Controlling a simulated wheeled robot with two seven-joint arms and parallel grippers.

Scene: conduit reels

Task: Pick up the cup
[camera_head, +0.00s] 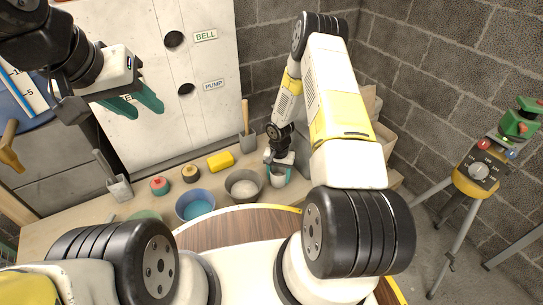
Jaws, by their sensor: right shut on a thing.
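A small pale cup (278,180) is at the back of the bench, right of the grey bowl. My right gripper (280,171) is shut on the cup, with its teal fingers at the cup's sides. The arm and fingers hide part of the cup, and I cannot tell whether it touches the bench. My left gripper (136,103) is open and empty, raised at the upper left in front of the white panel.
A grey bowl (231,190) and a blue bowl (183,213) stand left of the cup. A yellow sponge (221,161), a red-and-green round item (159,186), a dark roll (191,173) and a trowel (247,143) are nearby. A control box (483,171) on a tripod stands right.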

